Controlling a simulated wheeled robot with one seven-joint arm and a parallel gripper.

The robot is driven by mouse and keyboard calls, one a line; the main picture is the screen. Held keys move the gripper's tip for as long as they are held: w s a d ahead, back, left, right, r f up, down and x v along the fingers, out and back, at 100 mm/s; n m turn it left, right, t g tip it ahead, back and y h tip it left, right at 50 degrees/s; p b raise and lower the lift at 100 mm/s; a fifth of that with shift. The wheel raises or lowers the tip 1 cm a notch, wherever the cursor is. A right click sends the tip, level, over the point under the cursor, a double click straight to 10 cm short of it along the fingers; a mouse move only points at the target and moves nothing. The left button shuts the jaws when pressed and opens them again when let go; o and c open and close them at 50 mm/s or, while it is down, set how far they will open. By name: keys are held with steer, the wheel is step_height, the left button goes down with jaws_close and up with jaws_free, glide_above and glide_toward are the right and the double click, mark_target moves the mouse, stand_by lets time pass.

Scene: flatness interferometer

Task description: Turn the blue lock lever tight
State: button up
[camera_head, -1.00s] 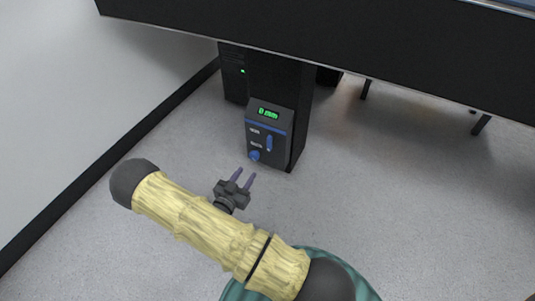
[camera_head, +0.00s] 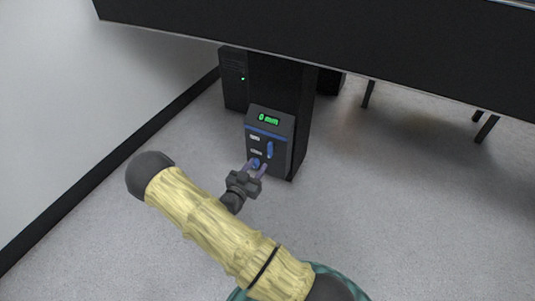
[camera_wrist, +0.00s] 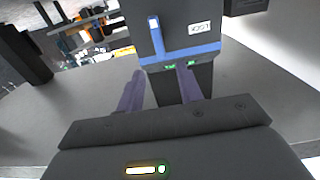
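The blue lock lever (camera_head: 270,150) stands upright on the front of a dark control box (camera_head: 280,132). In the wrist view, which looks upside down, the blue lever (camera_wrist: 155,36) is beside a white LOCK label (camera_wrist: 199,27). Contact with the box cannot be told.
The box is mounted on a dark column (camera_head: 306,110) under a large black tabletop (camera_head: 330,45). A dark unit with a green light (camera_head: 233,80) stands to the left. A white wall is further left. Grey floor (camera_head: 390,210) is clear to the right.

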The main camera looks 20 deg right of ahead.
mark_target(269, 149)
steer(key=b+x, duration=0.4)
steer(key=x, duration=0.4)
steer(key=shift+w+d+f, duration=0.15)
steer(key=shift+d, duration=0.15)
steer(key=shift+w+d, duration=0.35)
jaws_close()
